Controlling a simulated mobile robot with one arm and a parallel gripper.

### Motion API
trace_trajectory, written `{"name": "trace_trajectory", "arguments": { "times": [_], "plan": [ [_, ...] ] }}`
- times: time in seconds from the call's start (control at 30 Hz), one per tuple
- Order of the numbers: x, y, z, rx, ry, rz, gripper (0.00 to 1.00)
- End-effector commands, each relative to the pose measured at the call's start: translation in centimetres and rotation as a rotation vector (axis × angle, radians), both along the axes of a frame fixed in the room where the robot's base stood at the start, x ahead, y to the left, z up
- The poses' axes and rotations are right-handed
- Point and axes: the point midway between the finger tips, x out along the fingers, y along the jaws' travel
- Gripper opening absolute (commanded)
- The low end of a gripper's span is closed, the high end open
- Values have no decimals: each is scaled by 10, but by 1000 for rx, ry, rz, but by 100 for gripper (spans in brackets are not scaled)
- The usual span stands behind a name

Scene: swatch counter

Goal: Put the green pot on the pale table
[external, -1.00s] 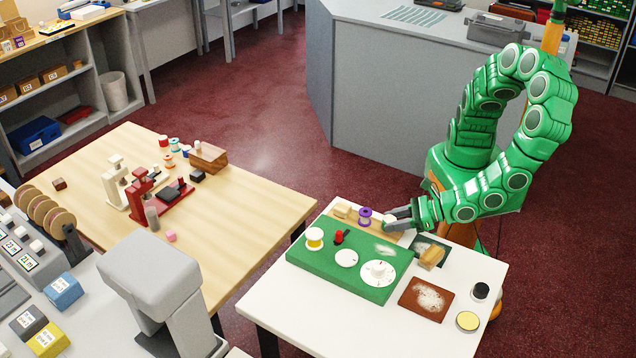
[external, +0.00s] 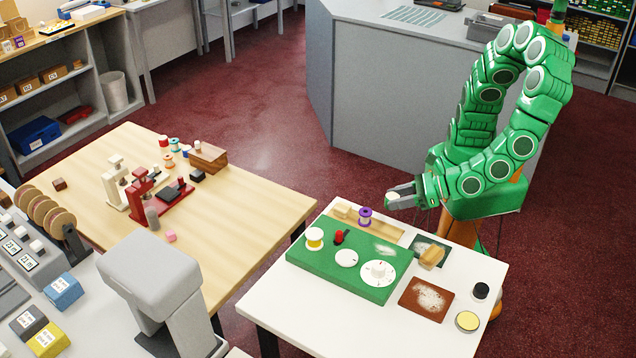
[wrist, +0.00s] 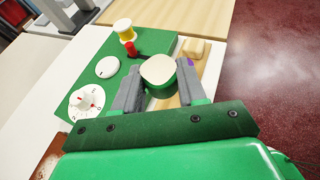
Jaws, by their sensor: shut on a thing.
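My gripper (external: 398,197) is shut on the green pot, a small round piece with a pale top (wrist: 159,69) and green side in the wrist view. The pot is held above the wooden tray on the white table (external: 330,330). In the external view only a whitish bit of it (external: 393,200) shows between the fingers. The pale wooden table (external: 235,210) stands to the left, apart from the white table, and the pot is not over it.
The white table holds a green board (external: 345,270) with dials, a yellow spool (external: 314,238), a purple spool (external: 365,216) and a wooden tray (external: 392,233). On the wooden table are red and cream presses (external: 140,190) and a pink block (external: 170,236). Its right side is clear.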

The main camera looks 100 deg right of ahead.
Motion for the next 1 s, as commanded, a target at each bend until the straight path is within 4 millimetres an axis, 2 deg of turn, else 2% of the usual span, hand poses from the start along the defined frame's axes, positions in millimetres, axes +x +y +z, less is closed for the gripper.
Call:
{"name": "trace_trajectory", "arguments": {
  "times": [0.17,0.27,0.57,1.0],
  "plan": [
    [7,-2,1,1,0,-24,11],
    [18,-4,1,1,0,-60,11],
    [65,-22,3,2,2,-229,11],
    [131,-77,1,1,1,-529,11]
  ]
}}
